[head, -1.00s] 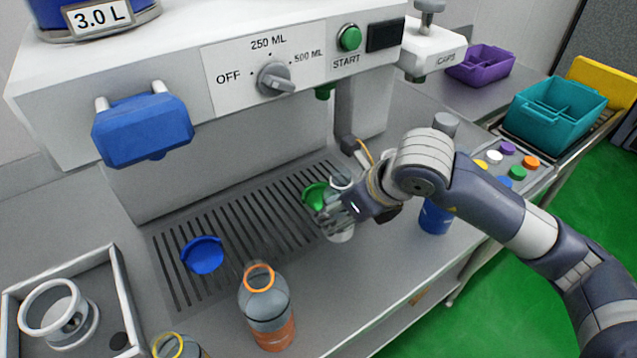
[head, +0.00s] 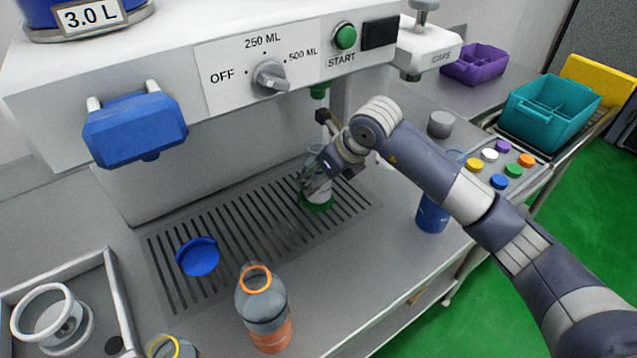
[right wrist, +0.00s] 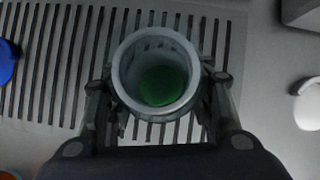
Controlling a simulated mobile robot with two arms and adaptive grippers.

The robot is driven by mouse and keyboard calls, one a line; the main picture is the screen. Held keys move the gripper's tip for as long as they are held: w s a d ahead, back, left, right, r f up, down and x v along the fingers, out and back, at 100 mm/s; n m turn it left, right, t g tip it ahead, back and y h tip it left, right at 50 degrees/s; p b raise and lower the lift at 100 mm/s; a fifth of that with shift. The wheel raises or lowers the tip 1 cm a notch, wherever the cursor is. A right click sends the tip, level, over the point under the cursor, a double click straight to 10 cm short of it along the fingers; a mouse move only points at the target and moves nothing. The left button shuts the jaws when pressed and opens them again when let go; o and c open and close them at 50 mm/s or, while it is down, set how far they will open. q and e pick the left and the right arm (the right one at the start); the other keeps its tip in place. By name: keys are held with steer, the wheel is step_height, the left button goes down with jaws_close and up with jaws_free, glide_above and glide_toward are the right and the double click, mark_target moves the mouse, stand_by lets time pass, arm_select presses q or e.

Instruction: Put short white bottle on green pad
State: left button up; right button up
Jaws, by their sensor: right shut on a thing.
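The short white bottle (head: 324,194) is upright over the green pad (head: 317,208), under the green nozzle of the machine. My right gripper (head: 314,190) is shut around it and hides part of its side. In the right wrist view I look down into the open mouth of the bottle (right wrist: 122,72), between the two fingers (right wrist: 158,100). Green shows through its bottom. I cannot tell whether its base touches the pad. My left gripper is not in view.
A blue pad (head: 197,257) lies on the slotted grate (head: 235,225). An orange-ringed bottle (head: 264,310) stands in front, and a blue bottle (head: 432,215) stands at right. A tray of coloured caps (head: 500,170) is further right. The machine panel (head: 270,65) overhangs the grate.

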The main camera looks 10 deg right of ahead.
steer(key=shift+f, duration=0.95)
steer(key=o, duration=0.8)
steer(key=shift+r, duration=0.15)
steer(key=b+v, duration=0.1)
steer(key=v, duration=1.1)
steer(key=shift+w, duration=0.1)
